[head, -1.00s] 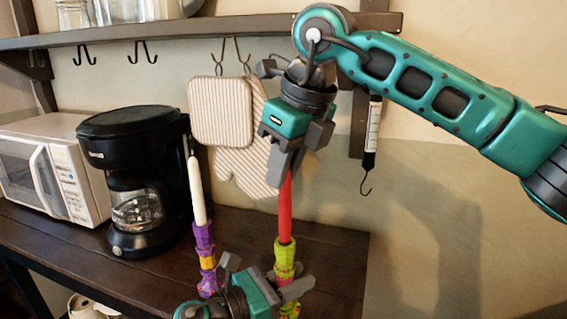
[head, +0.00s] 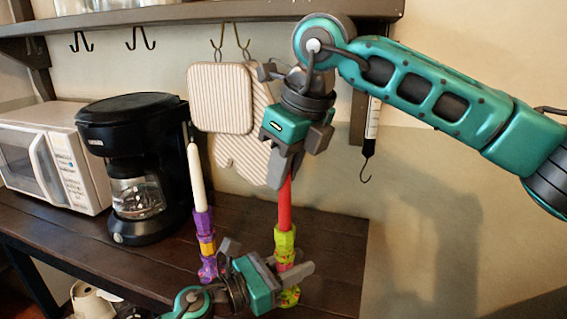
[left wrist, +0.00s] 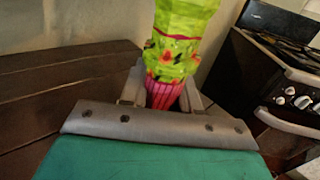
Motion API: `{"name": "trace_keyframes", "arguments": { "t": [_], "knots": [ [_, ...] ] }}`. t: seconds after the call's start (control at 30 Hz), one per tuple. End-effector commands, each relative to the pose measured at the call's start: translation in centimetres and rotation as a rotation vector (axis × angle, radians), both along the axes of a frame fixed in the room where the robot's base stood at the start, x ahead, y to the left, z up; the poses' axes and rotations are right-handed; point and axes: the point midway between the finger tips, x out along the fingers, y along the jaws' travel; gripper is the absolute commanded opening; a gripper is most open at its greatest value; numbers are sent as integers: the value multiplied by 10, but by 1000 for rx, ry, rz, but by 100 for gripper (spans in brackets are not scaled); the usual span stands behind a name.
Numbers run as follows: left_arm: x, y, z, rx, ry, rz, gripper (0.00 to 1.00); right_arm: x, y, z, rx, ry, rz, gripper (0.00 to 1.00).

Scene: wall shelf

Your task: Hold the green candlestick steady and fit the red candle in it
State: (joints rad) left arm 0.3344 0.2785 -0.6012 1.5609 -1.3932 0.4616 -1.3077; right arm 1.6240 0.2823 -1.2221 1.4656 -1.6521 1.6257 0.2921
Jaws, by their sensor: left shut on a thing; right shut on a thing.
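The green candlestick (head: 285,240), patterned with pink and red, stands upright on the dark wooden counter. My left gripper (head: 290,274) is shut on its lower part. The left wrist view also shows the candlestick (left wrist: 180,45) between the fingers (left wrist: 163,88). The red candle (head: 285,205) is upright, with its lower end at the top of the candlestick. My right gripper (head: 285,165) is shut on the candle's upper part from above and hides its tip. Whether the candle's base is inside the socket or only resting on it cannot be told.
A purple candlestick (head: 205,235) with a white candle (head: 196,175) stands just left. A black coffee maker (head: 135,165) and white microwave (head: 60,160) are further left. Oven mitts (head: 222,98) hang behind, under the wall shelf (head: 200,24). The counter's right end (head: 345,250) is bare.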

Motion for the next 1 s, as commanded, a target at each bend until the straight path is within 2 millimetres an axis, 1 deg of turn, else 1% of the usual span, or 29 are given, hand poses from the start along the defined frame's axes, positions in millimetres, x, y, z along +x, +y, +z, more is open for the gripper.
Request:
{"name": "trace_keyframes", "arguments": {
  "t": [0.03, 0.07, 0.33, 0.57, 0.67, 0.77, 1.0],
  "knots": [
    [0, 0, 0, 1, 1, 0, 0, 0, 0, -1, 0, 0, 0, 0],
    [0, 0, 0, 1, 1, 0, 0, 0, 0, -1, 0, 0, 0, 20],
    [0, 0, 0, 1, 1, 0, 0, 0, 0, -1, -1, -1, 0, 46],
    [0, 0, 0, 1, 1, 0, 0, 0, 0, 0, -1, -1, 0, 47],
    [0, 0, 0, 1, 1, 0, 0, -1, -1, 4, 0, -1, 0, 47],
    [0, 0, 0, 1, 1, 0, 0, -3, -4, 16, -1, -4, -1, 47],
    [0, 0, 0, 1, 1, 0, 0, -13, -17, 64, 2, -5, -2, 47]
  ]
}}
